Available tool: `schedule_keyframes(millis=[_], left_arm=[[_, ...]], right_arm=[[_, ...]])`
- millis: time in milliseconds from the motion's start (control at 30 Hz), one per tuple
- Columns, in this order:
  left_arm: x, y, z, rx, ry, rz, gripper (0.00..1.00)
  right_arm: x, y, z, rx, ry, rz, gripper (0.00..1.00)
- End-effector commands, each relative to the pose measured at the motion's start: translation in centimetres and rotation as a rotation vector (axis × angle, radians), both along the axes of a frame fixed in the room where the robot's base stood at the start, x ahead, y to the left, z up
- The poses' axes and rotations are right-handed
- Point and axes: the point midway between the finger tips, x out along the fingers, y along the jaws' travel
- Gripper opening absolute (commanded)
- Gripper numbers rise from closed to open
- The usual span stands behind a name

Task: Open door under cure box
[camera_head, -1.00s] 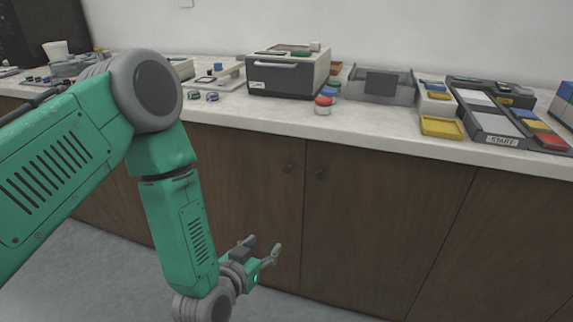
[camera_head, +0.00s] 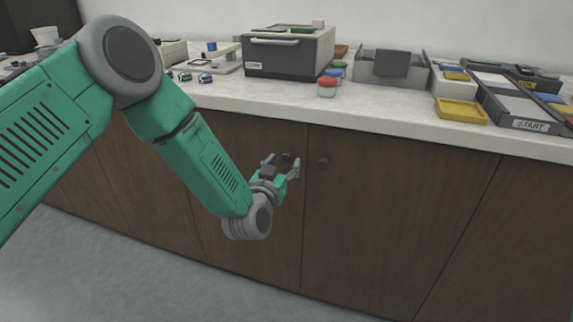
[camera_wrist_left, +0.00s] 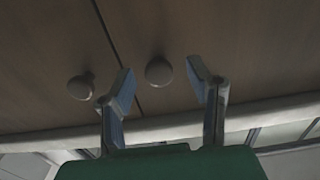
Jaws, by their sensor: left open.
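The cure box (camera_head: 290,55) is a grey box with a front handle on the counter. Under it are two brown doors, a left door (camera_head: 250,240) and a right door (camera_head: 370,220), meeting at a vertical seam. The left door's round dark knob (camera_head: 287,156) and the right door's knob (camera_head: 323,163) sit near the seam. My left gripper (camera_head: 281,164) is open in front of the left door's knob. In the left wrist view, that knob (camera_wrist_left: 158,71) appears between the open fingers, not gripped; the other knob (camera_wrist_left: 81,87) is outside them. Both doors look shut.
The pale counter edge (camera_head: 400,128) overhangs above the doors. The grey floor (camera_head: 130,270) before the cabinet is clear.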

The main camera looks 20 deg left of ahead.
Motion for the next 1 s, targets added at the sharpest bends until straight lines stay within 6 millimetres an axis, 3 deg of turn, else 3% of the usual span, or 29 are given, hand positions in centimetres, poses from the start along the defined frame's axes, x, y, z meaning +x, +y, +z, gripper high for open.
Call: schedule_keyframes(millis=[200,500,533,600,667,1000], left_arm=[[2.0,-0.1,-0.1,-0.001,0.0,0.0,0.46],[2.2,-0.1,0.0,-0.001,0.001,0.0,0.46],[2.2,-0.1,0.0,-0.001,0.001,0.0,0.42],[2.2,-0.1,0.0,-0.001,0.001,0.0,0.18],[2.2,-0.1,0.0,-0.001,0.001,0.0,0.0],[1.3,0.0,0.0,0.001,0.003,-0.024,0.0]], right_arm=[[0.0,0.0,-0.7,0.0,0.0,0.0,0.4],[0.0,0.0,-0.7,0.0,0.0,0.0,0.4],[0.0,0.0,-0.7,0.0,0.0,0.0,0.4],[0.0,0.0,-0.7,0.0,0.0,0.0,0.4],[0.0,0.0,-0.7,0.0,0.0,0.0,0.4],[0.0,0.0,-0.3,0.0,0.0,0.0,0.4]])
